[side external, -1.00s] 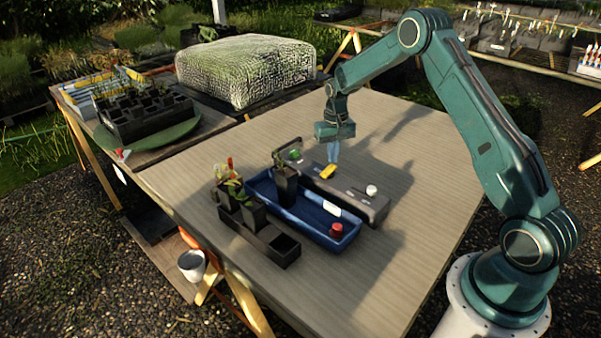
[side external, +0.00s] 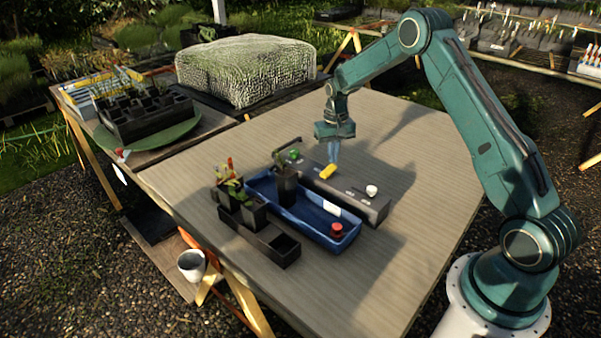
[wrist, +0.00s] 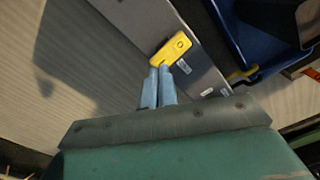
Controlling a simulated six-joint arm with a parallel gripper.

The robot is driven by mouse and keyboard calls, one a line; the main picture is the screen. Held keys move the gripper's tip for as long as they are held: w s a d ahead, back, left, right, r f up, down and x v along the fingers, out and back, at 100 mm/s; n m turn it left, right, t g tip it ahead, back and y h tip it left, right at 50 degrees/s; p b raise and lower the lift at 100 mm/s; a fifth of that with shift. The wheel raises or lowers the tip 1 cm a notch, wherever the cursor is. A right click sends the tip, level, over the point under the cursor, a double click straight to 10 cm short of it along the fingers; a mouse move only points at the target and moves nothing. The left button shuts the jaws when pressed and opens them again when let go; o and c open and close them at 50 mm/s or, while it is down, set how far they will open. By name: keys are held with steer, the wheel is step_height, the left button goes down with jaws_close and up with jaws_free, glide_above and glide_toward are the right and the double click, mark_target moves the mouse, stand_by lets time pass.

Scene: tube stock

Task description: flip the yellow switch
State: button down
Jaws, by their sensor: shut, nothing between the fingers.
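The yellow switch (side external: 327,171) sits on top of a long grey box (side external: 350,195), between a green part (side external: 293,154) and a white knob (side external: 371,190). In the wrist view the yellow switch (wrist: 171,48) is a slanted block with a round mark near one end. My gripper (side external: 334,164) points down at the switch, its pale blue fingers together and empty. In the wrist view my gripper (wrist: 160,69) has its fingertips right at the near end of the switch. I cannot tell whether they touch it. The box (wrist: 205,75) carries small pale labels.
The wooden tabletop (side external: 420,150) is clear on the other side.

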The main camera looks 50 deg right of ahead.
mark_target(332, 166)
steer(key=shift+f, duration=1.15)
stand_by(1.4)
steer(key=shift+r, duration=3.55)
